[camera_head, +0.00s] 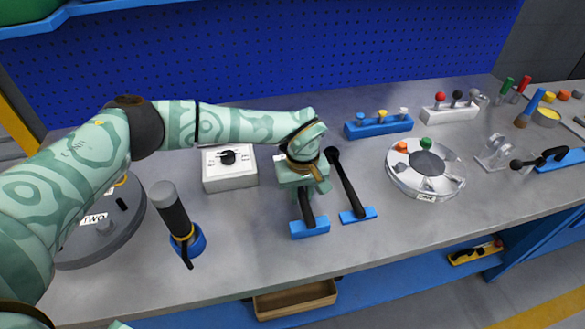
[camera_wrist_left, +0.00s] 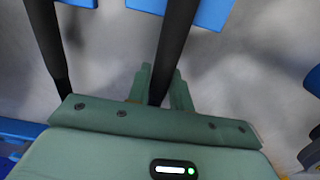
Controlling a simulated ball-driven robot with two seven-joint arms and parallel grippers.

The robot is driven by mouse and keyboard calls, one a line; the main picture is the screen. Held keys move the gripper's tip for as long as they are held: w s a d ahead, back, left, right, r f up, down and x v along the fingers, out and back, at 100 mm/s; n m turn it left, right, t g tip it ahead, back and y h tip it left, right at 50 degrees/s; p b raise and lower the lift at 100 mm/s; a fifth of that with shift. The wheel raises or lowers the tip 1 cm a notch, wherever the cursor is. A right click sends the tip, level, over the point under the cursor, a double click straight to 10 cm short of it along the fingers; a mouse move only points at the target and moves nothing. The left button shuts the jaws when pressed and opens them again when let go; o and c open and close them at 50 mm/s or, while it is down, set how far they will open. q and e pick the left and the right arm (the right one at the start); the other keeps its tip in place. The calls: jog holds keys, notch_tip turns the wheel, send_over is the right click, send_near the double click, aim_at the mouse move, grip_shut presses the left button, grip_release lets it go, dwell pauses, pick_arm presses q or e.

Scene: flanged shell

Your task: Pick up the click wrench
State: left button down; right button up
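Two similar long dark wrenches stand side by side near the middle of the bench, each with its lower end at a blue block. My left gripper (camera_head: 307,187) is at the left one, which I take for the click wrench (camera_head: 307,210); I cannot read any marking on it. In the left wrist view, the dark bar of this click wrench (camera_wrist_left: 176,40) runs between the green fingers (camera_wrist_left: 160,88), which appear closed against both sides. The second wrench (camera_head: 345,183) stands just to the right, apart from the fingers. My right gripper is not in view.
The left blue block (camera_head: 310,229) and right blue block (camera_head: 358,215) sit near the bench's front. A white dial box (camera_head: 229,168) and a dark grey upright tool (camera_head: 172,212) stand left. A round flanged shell (camera_head: 398,178) lies right. Bare bench (camera_head: 420,230) is in front of it.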

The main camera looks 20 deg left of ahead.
pick_arm(q)
jog(key=shift+w+r, duration=0.1)
jog(key=shift+r, duration=0.05)
